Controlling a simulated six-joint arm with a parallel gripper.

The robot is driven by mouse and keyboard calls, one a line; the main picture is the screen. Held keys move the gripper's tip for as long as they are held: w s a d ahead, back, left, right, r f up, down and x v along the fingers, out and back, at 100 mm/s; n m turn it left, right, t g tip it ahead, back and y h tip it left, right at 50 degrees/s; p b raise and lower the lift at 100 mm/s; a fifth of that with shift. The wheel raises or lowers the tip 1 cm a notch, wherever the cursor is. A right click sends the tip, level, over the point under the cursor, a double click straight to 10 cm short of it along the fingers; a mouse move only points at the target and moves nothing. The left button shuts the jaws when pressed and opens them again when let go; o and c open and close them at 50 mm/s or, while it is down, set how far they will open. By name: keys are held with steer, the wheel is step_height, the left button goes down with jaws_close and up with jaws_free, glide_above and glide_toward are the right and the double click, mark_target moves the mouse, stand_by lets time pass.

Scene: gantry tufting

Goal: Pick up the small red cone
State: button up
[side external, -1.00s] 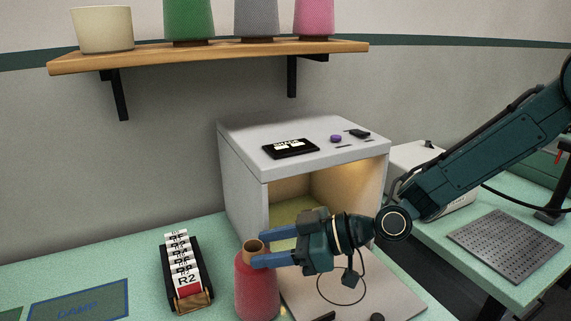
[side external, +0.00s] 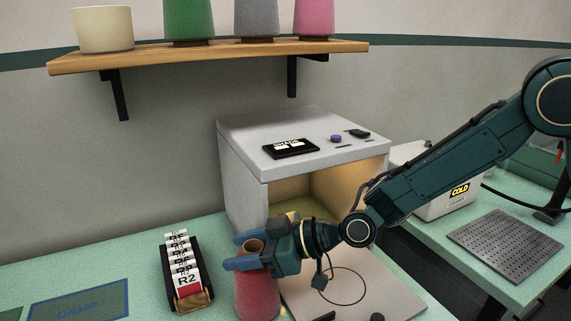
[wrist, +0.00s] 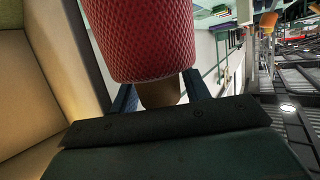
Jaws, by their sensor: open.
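The small red cone (side external: 257,296) stands upright on the green bench in front of the light box, with its tan tube end (side external: 253,247) at the top. My gripper (side external: 238,252) is at the top of the cone, with its blue fingers open on either side of the neck. In the wrist view the red cone (wrist: 140,38) fills the top middle, and its tan neck (wrist: 160,93) lies between the two fingers. Whether either finger touches the cone cannot be told.
The open-fronted grey box (side external: 245,160) stands right behind the gripper. A rack of labelled cards (side external: 205,290) is to the left of the cone. A shelf (side external: 210,55) with several cones hangs above. A perforated plate (side external: 505,245) lies on the right bench.

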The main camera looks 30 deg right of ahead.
mark_target(252, 274)
jaws_close()
stand_by(0.3)
steer(key=shift+r, duration=0.1)
steer(key=shift+s+r, duration=0.1)
steer(key=shift+r, duration=0.5)
steer(key=s, duration=0.3)
steer(key=shift+s, duration=0.4)
step_height(252, 274, up, 14)
steer(key=shift+f, duration=0.15)
